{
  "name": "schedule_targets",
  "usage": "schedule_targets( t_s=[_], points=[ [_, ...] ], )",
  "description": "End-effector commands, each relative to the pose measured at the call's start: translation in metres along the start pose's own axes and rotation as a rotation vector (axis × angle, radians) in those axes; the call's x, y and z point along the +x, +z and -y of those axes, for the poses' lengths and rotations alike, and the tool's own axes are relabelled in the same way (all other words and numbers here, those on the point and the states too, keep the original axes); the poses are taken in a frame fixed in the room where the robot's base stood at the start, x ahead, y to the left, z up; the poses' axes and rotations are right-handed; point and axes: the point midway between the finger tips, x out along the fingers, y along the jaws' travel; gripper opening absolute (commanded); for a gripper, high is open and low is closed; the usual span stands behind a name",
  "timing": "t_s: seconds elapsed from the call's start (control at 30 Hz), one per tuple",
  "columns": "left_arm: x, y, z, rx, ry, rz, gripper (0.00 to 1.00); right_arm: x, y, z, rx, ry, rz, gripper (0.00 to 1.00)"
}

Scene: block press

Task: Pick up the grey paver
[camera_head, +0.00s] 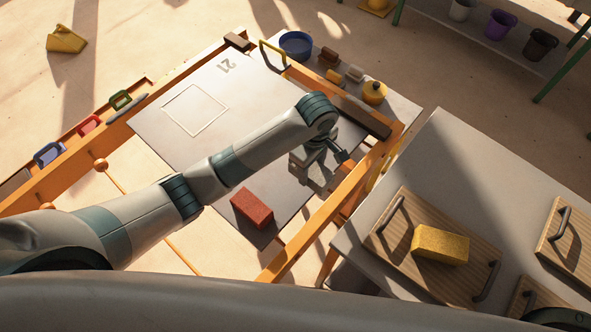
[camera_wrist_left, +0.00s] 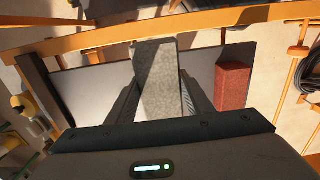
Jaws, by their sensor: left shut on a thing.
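The grey paver (camera_wrist_left: 157,75) is a speckled grey block between the fingers of my left gripper (camera_wrist_left: 158,100) in the left wrist view. The left gripper (camera_head: 318,166) is shut on it, over the right side of the grey press plate (camera_head: 150,125) in the head view. In the head view the arm and gripper hide most of the paver. I cannot tell whether it touches the plate. A red brick (camera_head: 252,207) lies on the plate's near corner; it also shows right of the paver in the wrist view (camera_wrist_left: 232,87). My right gripper is not in view.
An orange frame (camera_head: 310,235) borders the plate. A white outlined square (camera_head: 195,110) on the plate is clear. A yellow brick (camera_head: 440,245) sits on a wooden tray (camera_head: 395,232) on the right table. A blue bowl (camera_head: 296,45) and a yellow pot (camera_head: 374,92) stand behind.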

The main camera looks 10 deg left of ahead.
Motion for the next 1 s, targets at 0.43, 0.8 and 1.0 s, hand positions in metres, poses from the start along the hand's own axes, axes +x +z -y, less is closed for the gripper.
schedule_targets(
  t_s=[0.43,0.8,1.0],
  points=[
    [-0.018,0.024,-0.012,-0.001,0.004,0.0,0.0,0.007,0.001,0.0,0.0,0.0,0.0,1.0],
    [-0.018,0.024,-0.012,-0.001,0.003,-0.001,0.0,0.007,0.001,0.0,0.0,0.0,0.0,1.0],
    [-0.019,0.022,-0.012,0.006,0.004,-0.002,0.0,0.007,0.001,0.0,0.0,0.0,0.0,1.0]
  ],
)
